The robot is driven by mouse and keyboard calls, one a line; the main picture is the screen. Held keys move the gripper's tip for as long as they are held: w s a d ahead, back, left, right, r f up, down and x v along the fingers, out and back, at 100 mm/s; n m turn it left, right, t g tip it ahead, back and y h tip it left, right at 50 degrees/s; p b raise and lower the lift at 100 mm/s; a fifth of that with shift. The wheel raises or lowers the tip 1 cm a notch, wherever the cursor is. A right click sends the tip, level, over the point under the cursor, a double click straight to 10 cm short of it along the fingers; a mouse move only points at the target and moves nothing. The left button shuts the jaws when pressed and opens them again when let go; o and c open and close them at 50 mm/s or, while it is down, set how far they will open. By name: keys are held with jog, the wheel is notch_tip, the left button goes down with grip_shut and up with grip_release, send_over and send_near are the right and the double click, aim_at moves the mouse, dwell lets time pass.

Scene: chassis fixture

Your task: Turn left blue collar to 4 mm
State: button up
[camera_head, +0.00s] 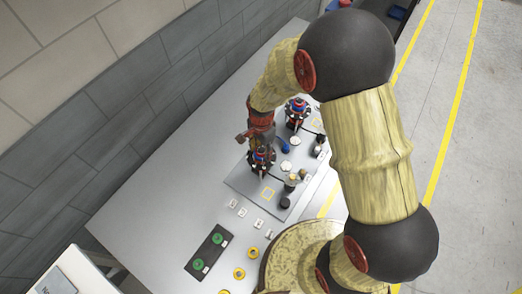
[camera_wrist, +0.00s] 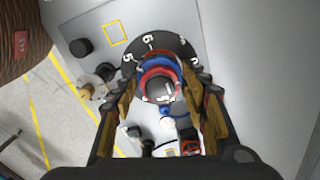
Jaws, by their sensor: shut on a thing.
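The blue collar (camera_wrist: 160,62), with red rings beside it, sits around a central post above a black numbered dial (camera_wrist: 176,43) in the wrist view. The figures 5 and 6 are readable on the dial; others are partly hidden. My gripper (camera_wrist: 166,88) has one finger on each side of the collar and is shut on it. In the head view my gripper (camera_head: 261,138) comes down on the nearer post assembly (camera_head: 262,157), whose collar is mostly covered. A second, similar assembly (camera_head: 297,108) with a blue and red top stands farther back, apart from my gripper.
Both assemblies stand on a grey plate (camera_head: 243,182) with knobs and cables close by. A black panel with green buttons (camera_head: 209,251) and yellow buttons (camera_head: 239,273) lie nearer on the table (camera_head: 150,215). A grey wall (camera_head: 120,130) runs along the left.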

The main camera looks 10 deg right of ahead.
jog(key=n, duration=0.2)
jog(key=f+n, duration=0.1)
jog(key=n, duration=0.1)
jog(key=shift+n, duration=0.4)
jog(key=n, duration=0.4)
jog(key=shift+w+r+n, duration=0.1)
jog(key=shift+n, duration=0.3)
jog(key=o, duration=1.1)
jog(key=shift+d, duration=0.1)
notch_tip(320, 180, up, 7)
jog(key=p, duration=0.4)
